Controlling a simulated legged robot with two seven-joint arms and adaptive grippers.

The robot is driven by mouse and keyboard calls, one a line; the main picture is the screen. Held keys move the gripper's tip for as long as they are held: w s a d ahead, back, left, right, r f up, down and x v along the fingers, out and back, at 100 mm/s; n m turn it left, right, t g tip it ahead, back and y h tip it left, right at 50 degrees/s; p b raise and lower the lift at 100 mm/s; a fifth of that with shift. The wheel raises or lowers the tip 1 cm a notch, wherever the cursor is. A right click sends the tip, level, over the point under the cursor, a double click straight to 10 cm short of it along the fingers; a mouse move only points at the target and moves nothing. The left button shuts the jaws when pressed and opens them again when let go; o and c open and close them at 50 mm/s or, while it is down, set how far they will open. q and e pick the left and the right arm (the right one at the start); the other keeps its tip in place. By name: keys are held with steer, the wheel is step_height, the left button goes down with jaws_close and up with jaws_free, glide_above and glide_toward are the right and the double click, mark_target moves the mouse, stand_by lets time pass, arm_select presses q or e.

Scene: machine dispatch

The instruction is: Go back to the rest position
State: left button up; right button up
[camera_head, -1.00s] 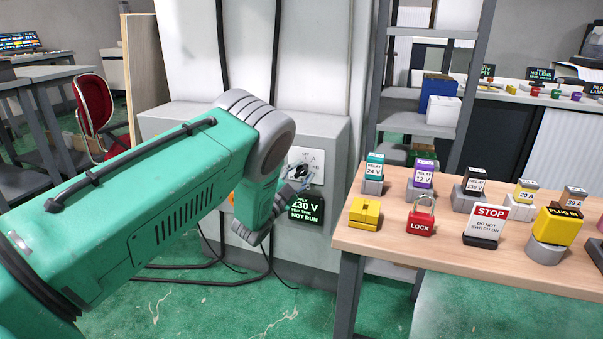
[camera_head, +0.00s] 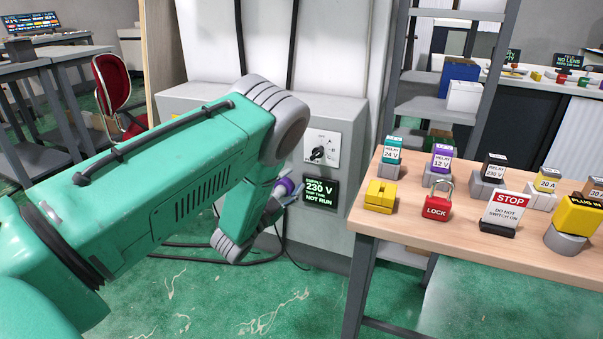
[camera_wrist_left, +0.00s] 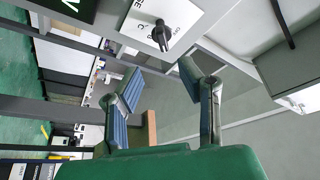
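My left arm comes in from the left. Its gripper (camera_head: 284,197) is in front of the grey cabinet (camera_head: 345,115), lower than the black rotary switch (camera_head: 318,153) on its white plate and apart from it. In the left wrist view the two fingers of the gripper (camera_wrist_left: 160,78) are spread with nothing between them, and the switch (camera_wrist_left: 160,35) shows beyond the fingertips. A dark display (camera_head: 320,192) reading 230 V and NOT RUN sits below the switch. My right gripper is not in view.
A wooden table (camera_head: 480,222) at right holds relay blocks, a yellow block (camera_head: 381,196), a red padlock (camera_head: 437,207) and a STOP sign (camera_head: 503,212). A purple round part (camera_head: 283,187) shows by the gripper, partly hidden. A red chair (camera_head: 113,85) stands at left. Cables lie on the floor.

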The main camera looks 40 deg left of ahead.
arm_select(q)
steer(key=shift+s, duration=0.25)
stand_by(0.3)
steer(key=s+d+f+n+g+y+p, duration=0.1)
steer(key=s+d+f+n+g+p, duration=0.1)
steer(key=s+d+f+n+g, duration=0.35)
steer(key=s+d+f+n+g+y+p, duration=0.1)
steer(key=s+d+f+n+g+p, duration=0.15)
steer(key=s+f+g, duration=0.55)
steer(key=s+d+g+p, duration=0.1)
steer(key=s+d+g, duration=0.2)
steer(key=s, duration=0.8)
steer(key=s+d+f+n+g+h+p, duration=0.1)
steer(key=s+d+g, duration=0.3)
steer(key=s, duration=0.8)
steer(key=shift+s+f, duration=0.3)
